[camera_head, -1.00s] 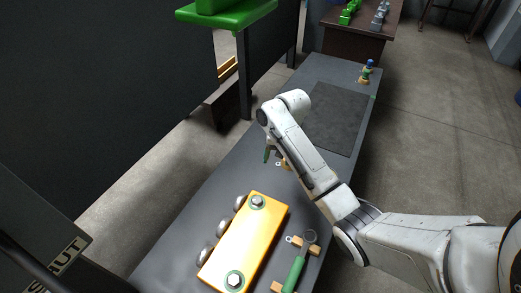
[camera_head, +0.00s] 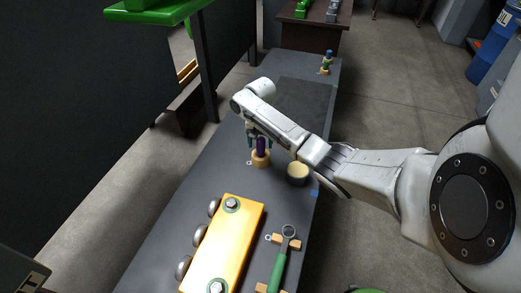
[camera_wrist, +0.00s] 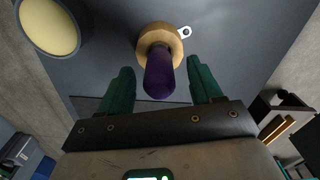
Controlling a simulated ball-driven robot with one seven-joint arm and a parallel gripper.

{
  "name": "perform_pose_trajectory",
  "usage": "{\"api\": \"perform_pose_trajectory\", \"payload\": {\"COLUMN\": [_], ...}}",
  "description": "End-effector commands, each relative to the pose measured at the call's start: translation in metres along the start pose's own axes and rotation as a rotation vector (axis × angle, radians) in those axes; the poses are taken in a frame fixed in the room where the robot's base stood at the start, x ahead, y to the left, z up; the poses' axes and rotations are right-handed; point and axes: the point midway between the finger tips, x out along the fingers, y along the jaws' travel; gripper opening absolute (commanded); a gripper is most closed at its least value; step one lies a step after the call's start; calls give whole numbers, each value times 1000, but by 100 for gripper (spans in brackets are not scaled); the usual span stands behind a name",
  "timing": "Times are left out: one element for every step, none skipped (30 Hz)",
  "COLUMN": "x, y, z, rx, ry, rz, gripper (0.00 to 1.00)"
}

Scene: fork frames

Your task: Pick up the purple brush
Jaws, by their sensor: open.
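The purple brush (camera_head: 262,146) stands upright in a round wooden holder (camera_head: 261,160) on the dark bench. In the wrist view the purple brush handle (camera_wrist: 159,75) points up toward the camera, with the wooden holder (camera_wrist: 150,36) around its base. My gripper (camera_wrist: 160,82) is open, its green fingers on either side of the handle, with gaps visible on both sides. In the head view my gripper (camera_head: 258,137) is directly above and around the brush top. The brush's lower end is hidden in the holder.
A round tin (camera_head: 298,173) with a pale yellow top stands right of the holder. A yellow block (camera_head: 225,240) with bolts and a green-handled wrench (camera_head: 280,262) lie nearer. Another holder (camera_head: 326,67) stands at the far end. A dark mat (camera_head: 308,95) is bare.

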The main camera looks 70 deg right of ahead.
Motion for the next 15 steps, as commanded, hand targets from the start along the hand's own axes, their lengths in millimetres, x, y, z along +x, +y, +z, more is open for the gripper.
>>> {"api": "perform_pose_trajectory", "payload": {"x": [8, 13, 19, 23, 27, 32, 34, 36, 38, 39, 40, 40, 40, 40, 40], "y": [2, 2, 3, 2, 2, 2, 2, 2, 2, 2, 2, 1, 1, 1, 1], "z": [0, -1, -1, -1, -1, -1, -1, -1, -1, 0, 0, 0, 0, 0, 0], "rx": [1, 1, 2, 2, 1, 1, 1, 1, 1, 1, 1, 1, 1, 1, 1], "ry": [-2, 0, -1, -1, -1, -1, -1, 0, 0, 0, 0, 0, 0, 0, 0], "rz": [4, 4, 4, 3, 3, 3, 3, 2, 1, 1, 1, 0, 0, 0, 0], "gripper": [65, 65, 65, 65, 65, 65, 65, 65, 65, 65, 65, 65, 65, 65, 65]}}
